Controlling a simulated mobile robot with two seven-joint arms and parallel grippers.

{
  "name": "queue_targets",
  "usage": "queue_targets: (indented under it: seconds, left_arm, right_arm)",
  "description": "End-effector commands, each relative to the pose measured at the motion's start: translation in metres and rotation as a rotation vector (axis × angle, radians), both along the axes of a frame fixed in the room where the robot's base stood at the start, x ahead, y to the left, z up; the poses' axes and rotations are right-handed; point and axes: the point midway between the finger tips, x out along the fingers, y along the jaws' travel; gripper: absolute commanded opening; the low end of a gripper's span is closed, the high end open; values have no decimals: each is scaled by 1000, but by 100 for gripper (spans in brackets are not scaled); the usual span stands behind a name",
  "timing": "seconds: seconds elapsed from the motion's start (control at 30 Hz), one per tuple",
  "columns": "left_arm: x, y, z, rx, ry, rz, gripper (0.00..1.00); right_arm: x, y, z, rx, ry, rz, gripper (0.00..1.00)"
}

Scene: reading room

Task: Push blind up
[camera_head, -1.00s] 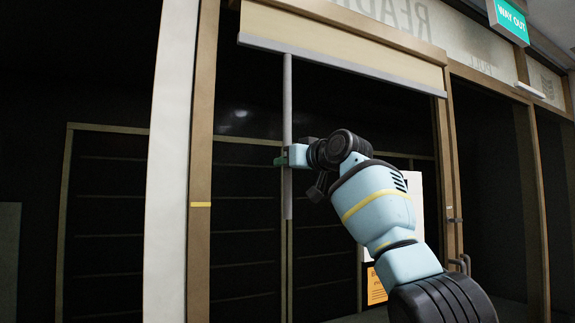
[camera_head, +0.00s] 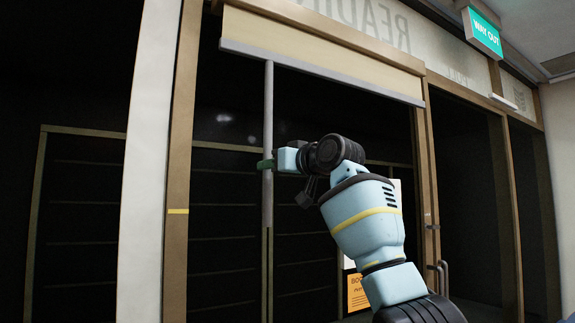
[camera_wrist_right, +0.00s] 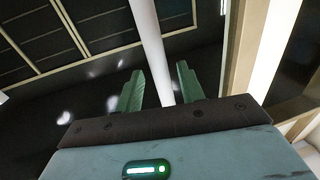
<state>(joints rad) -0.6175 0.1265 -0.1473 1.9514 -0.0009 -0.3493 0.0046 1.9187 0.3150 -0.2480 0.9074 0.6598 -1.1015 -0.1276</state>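The cream blind (camera_head: 310,52) is mostly rolled up, covering only the top strip of the window opening. A grey bar (camera_head: 320,73) runs along its lower edge. A thin grey rod (camera_head: 268,110) hangs down from this bar, and it shows pale in the right wrist view (camera_wrist_right: 146,35). My right gripper (camera_head: 266,164) is at the rod, well below the bar. In the right wrist view, its green fingers (camera_wrist_right: 160,88) stand on either side of the rod with gaps visible, so it is open around it. My left gripper is not in view.
A white post (camera_head: 150,160) and a brown frame post (camera_head: 180,180) stand left of the opening. A door handle (camera_head: 440,275) is at the lower right. A green WAY OUT sign (camera_head: 482,33) hangs at the upper right. Dark shelving shows behind the opening.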

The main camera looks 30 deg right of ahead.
Motion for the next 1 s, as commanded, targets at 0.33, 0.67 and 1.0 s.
queue_targets:
  seconds: [0.33,0.67,1.0]
  left_arm:
    - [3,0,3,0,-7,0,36]
    - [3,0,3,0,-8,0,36]
    - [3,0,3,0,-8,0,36]
  right_arm:
    - [-38,-9,2,2,-5,1,39]
    - [-50,-11,1,1,-2,1,39]
    - [-50,-11,1,2,-3,1,39]
